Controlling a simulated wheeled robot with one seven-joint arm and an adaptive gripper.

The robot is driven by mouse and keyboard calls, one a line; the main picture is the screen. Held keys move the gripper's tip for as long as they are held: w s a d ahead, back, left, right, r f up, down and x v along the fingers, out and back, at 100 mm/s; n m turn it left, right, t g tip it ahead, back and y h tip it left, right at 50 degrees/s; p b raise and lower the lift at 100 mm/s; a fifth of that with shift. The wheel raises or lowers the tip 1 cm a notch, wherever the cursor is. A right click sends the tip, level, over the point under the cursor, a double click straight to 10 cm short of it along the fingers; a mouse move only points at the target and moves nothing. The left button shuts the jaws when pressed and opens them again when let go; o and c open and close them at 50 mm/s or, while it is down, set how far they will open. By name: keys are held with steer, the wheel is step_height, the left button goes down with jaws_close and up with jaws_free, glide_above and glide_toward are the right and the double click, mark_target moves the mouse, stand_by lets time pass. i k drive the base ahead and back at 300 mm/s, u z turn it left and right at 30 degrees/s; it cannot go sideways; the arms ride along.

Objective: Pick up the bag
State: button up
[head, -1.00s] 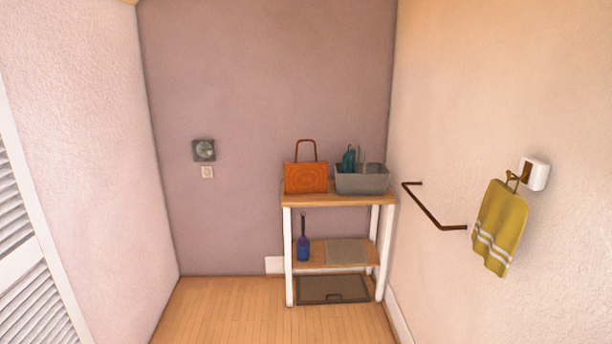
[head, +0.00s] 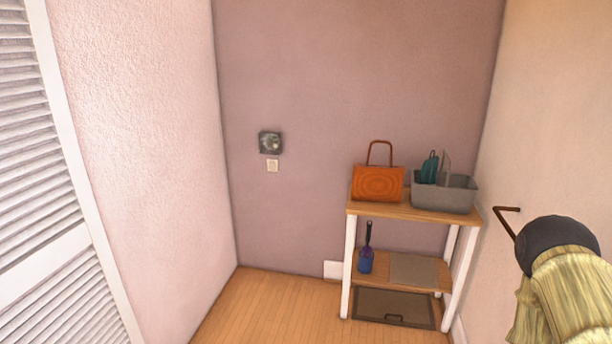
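The orange bag (head: 377,184) stands upright on the left part of the wooden top of a small white-legged shelf. Its brown loop handle (head: 380,146) sticks up above it. A round pattern shows on its front. The bag is fully in view and nothing covers it. My gripper is not in view.
A grey caddy (head: 444,193) with a teal bottle stands right of the bag on the shelf top (head: 415,211). A blue brush (head: 366,260) is below. A dark-topped, straw-yellow object (head: 562,270), unclear, fills the lower right. The wooden floor (head: 262,308) left of the shelf is clear.

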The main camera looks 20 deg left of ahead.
mark_target(371, 182)
steer(key=u, duration=0.75)
steer(key=i, duration=1.65)
steer(key=u, duration=0.15)
